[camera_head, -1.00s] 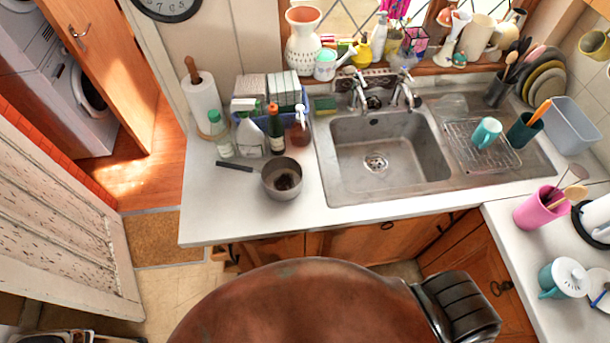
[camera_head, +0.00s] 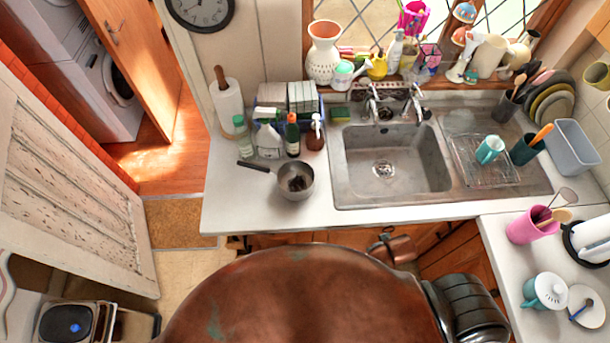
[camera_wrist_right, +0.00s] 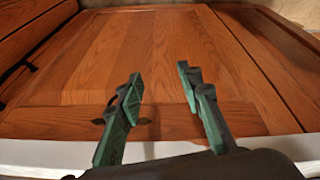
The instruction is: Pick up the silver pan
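The silver pan (camera_head: 293,183) stands upright on the white counter, left of the sink. Its dark handle (camera_head: 254,166) points left and slightly back. Something dark lies inside it, too small to make out. My right gripper (camera_wrist_right: 160,80) shows in the right wrist view, open and empty, with green-edged fingers apart. It faces a wooden cabinet door (camera_wrist_right: 140,50), away from the pan, which is not in that view. My left gripper is not in view, and my right gripper does not show in the head view.
Several bottles and a spray bottle (camera_head: 269,142) stand just behind the pan, with a paper towel roll (camera_head: 228,108) at the back left. The sink (camera_head: 390,160) is to its right. The counter (camera_head: 235,215) in front of the pan is clear.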

